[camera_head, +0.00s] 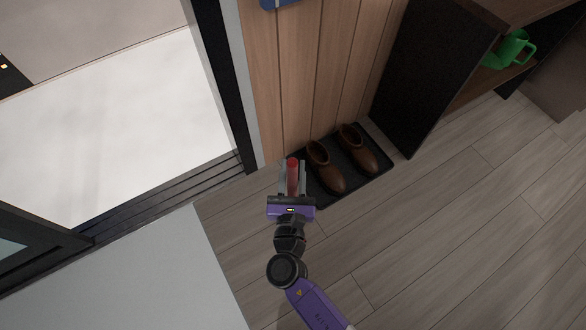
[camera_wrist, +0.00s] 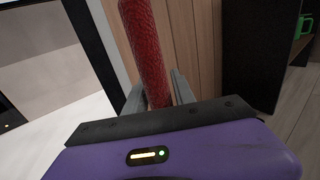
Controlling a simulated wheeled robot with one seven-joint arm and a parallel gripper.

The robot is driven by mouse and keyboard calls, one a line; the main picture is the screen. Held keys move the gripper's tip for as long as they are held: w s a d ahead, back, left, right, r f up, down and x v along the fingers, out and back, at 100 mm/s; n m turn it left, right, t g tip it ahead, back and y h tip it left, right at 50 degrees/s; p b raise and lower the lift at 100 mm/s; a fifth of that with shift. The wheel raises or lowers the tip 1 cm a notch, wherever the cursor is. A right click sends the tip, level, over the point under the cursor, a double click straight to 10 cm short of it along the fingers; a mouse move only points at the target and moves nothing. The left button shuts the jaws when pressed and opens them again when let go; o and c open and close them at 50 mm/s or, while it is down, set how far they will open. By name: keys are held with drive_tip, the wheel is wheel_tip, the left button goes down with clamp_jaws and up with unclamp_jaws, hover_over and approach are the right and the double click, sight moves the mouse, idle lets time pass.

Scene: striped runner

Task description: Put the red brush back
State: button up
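The red brush (camera_head: 293,174) shows as a textured red cylinder between the fingers of my gripper (camera_head: 292,165), beside the left end of the shoe tray. In the wrist view the red brush (camera_wrist: 146,48) rises from between the two grey fingers of my gripper (camera_wrist: 158,92) and runs out of the top of the picture. The fingers lie close along both its sides, and my gripper looks shut on it. The brush's far end is not clear in either view. No empty holder for it is recognisable.
A black tray (camera_head: 378,180) holds two brown boots (camera_head: 325,167) against the wood-panelled wall (camera_head: 285,95). A dark shelf unit (camera_head: 430,70) with a green watering can (camera_head: 512,50) stands to the right. A doorway with a dark frame is at left. The wooden floor (camera_head: 450,240) at right is clear.

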drive_tip(key=shift+o, duration=1)
drive_tip(key=shift+r, duration=0.15)
drive_tip(key=s+p, duration=0.3)
drive_tip(key=s, duration=0.9)
drive_tip(key=shift+d, duration=0.1)
